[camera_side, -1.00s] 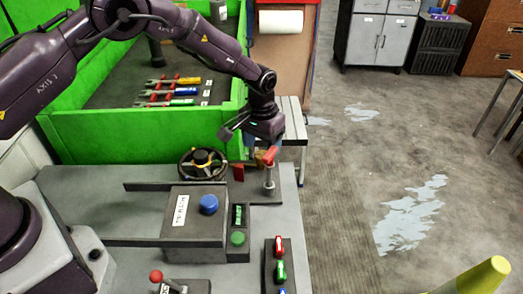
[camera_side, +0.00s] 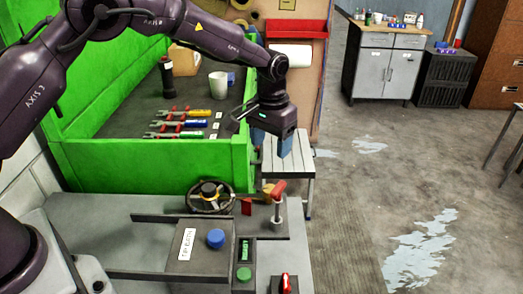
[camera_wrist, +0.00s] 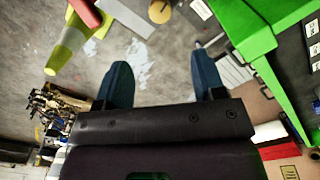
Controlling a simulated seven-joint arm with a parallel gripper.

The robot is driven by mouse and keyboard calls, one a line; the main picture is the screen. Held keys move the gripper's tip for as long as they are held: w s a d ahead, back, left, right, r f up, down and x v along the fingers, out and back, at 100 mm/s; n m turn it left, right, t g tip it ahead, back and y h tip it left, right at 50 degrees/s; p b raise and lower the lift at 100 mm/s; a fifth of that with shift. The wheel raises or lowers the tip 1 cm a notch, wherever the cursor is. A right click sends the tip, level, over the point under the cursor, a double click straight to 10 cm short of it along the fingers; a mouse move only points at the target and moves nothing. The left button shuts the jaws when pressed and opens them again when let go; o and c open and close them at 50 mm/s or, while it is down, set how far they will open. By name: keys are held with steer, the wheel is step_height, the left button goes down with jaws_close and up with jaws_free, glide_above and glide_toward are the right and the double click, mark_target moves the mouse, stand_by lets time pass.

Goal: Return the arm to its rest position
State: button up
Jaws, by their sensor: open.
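My gripper (camera_side: 285,147) hangs in the air above the grey console (camera_side: 100,210), in front of a small stool (camera_side: 300,170). In the wrist view, its two blue fingers (camera_wrist: 160,68) are spread apart with nothing between them. The red-handled lever (camera_side: 278,195) stands on the console below the gripper, with a clear gap between them. My arm is bent, reaching over from the left of the side view.
A black steering wheel (camera_side: 210,195), a blue button (camera_side: 216,238) and a green button (camera_side: 243,273) sit on the console. Open floor (camera_side: 380,190) lies to the right.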

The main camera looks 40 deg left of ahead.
steer(key=s+a+r+t, duration=0.2)
steer(key=s+r, duration=0.4)
steer(key=s, duration=0.4)
steer(key=s+a+r+t, duration=0.1)
steer(key=s+a+r, duration=0.1)
steer(key=s+r, duration=0.4)
steer(key=s+a+r+m+t, duration=0.1)
steer(key=s+r, duration=0.5)
steer(key=s, duration=0.9)
steer(key=shift+a+t, duration=0.8)
steer(key=shift+a, duration=0.05)
steer(key=shift+r, duration=0.1)
steer(key=shift+c, duration=0.2)
